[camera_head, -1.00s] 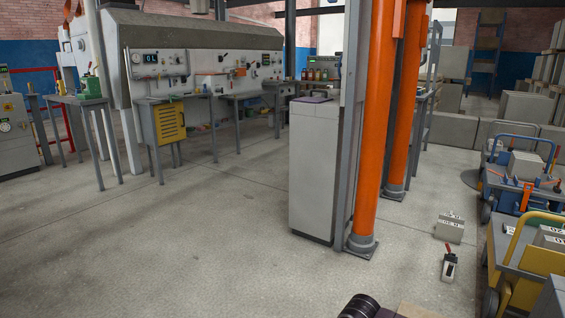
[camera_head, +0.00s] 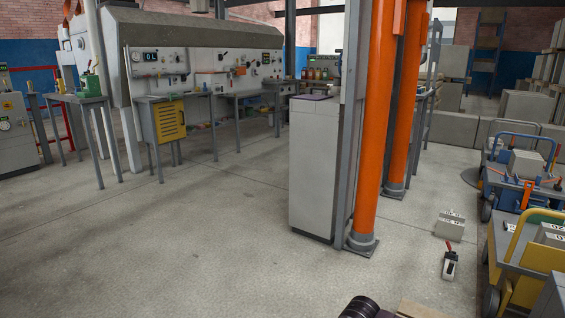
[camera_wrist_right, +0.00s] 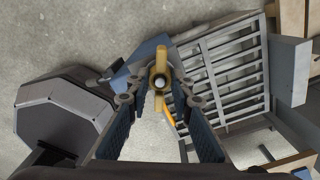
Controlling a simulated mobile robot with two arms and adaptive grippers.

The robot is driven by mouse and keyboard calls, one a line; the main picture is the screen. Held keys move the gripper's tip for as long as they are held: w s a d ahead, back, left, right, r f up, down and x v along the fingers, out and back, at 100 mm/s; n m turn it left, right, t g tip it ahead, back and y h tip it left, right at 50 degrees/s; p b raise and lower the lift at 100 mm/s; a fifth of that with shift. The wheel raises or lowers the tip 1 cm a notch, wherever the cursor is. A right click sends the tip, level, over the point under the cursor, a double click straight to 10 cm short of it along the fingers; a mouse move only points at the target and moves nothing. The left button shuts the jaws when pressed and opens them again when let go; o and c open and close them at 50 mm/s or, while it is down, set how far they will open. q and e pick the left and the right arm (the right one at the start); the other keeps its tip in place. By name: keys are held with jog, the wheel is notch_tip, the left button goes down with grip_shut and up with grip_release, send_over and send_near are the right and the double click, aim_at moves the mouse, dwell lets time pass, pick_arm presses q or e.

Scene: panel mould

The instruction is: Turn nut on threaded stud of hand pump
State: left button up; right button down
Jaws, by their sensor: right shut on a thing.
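A brass-coloured winged nut (camera_wrist_right: 161,62) shows in the right wrist view, its wings pointing up and down in the picture. The round grey end of the threaded stud (camera_wrist_right: 159,83) shows at its middle. My right gripper (camera_wrist_right: 160,94) has its two fingers on either side of the nut and is shut on it. A blue-grey body (camera_wrist_right: 150,48) lies behind the nut; I cannot tell how much of it is the hand pump. The head view does not show the nut or my right gripper. My left gripper is in neither view.
In the wrist view a grey slatted frame (camera_wrist_right: 225,75) lies right of the nut and a dark faceted housing (camera_wrist_right: 62,118) lies left. In the head view a white cabinet (camera_head: 312,170) stands beside orange columns (camera_head: 377,120). Carts (camera_head: 520,235) stand at the right. The floor at left is clear.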

jog(key=shift+r+m+p, duration=0.2)
jog(key=shift+m+p, duration=0.35)
jog(key=shift+m, duration=0.65)
jog(key=shift+f+m+p, duration=0.1)
jog(key=shift+m+p, duration=0.25)
jog(key=shift+m, duration=0.05)
jog(key=shift+f, duration=0.1)
jog(key=m+p, duration=0.1)
jog(key=m, duration=0.2)
jog(key=shift+m+p, duration=0.3)
jog(key=shift+p, duration=0.05)
pick_arm(q)
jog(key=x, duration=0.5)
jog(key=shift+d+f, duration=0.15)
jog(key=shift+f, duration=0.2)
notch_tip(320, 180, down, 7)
jog(key=p, duration=0.2)
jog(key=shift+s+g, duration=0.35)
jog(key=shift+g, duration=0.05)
pick_arm(e)
jog(key=shift+m, duration=1.7)
